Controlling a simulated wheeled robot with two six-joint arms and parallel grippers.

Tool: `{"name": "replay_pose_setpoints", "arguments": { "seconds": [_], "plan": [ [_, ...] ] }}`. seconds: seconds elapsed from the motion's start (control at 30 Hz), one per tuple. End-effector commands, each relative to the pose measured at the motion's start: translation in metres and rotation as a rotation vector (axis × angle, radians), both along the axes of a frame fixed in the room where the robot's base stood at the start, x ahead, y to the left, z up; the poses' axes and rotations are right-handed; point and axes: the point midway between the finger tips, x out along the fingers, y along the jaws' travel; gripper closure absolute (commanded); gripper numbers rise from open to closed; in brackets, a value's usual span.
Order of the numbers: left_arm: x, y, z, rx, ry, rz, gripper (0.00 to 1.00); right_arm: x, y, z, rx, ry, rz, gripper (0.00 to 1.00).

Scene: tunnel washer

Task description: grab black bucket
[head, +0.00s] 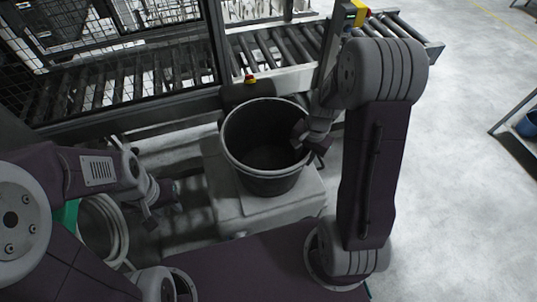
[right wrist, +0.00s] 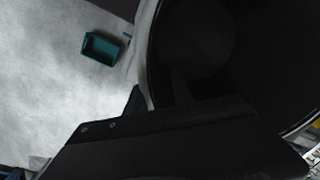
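The black bucket (head: 268,150) stands upright on a pale grey block, with its open top facing up; it looks empty. My right gripper (head: 312,144) is at the right side of its rim, one finger over the inside and one outside. In the right wrist view, the bucket's dark interior (right wrist: 225,55) fills the right side. The fingers of my right gripper (right wrist: 158,98) show apart there, with the rim between them; contact is not clear. My left gripper (head: 163,206) is empty, left of the bucket and apart from it, and its fingers look spread.
The grey block (head: 228,205) carries the bucket. A roller conveyor (head: 275,50) with a metal frame runs behind it. A coiled pale hose (head: 104,228) lies at the left. A teal bin (right wrist: 102,47) sits on the floor. The floor at the right is clear up to a rack.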

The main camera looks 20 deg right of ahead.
Motion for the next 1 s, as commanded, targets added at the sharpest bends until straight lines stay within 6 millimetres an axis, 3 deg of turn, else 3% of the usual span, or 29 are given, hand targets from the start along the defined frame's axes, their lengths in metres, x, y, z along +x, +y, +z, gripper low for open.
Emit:
{"name": "replay_pose_setpoints", "arguments": {
  "seconds": [0.2,1.0],
  "plan": [
    [0.000,0.000,0.003,0.000,0.000,0.000,0.64,0.001,0.001,-0.020,0.000,0.000,0.001,0.71],
    [0.000,0.000,0.000,0.000,0.000,0.000,0.64,0.001,0.001,-0.025,-0.001,-0.001,0.001,0.71]
  ]
}}
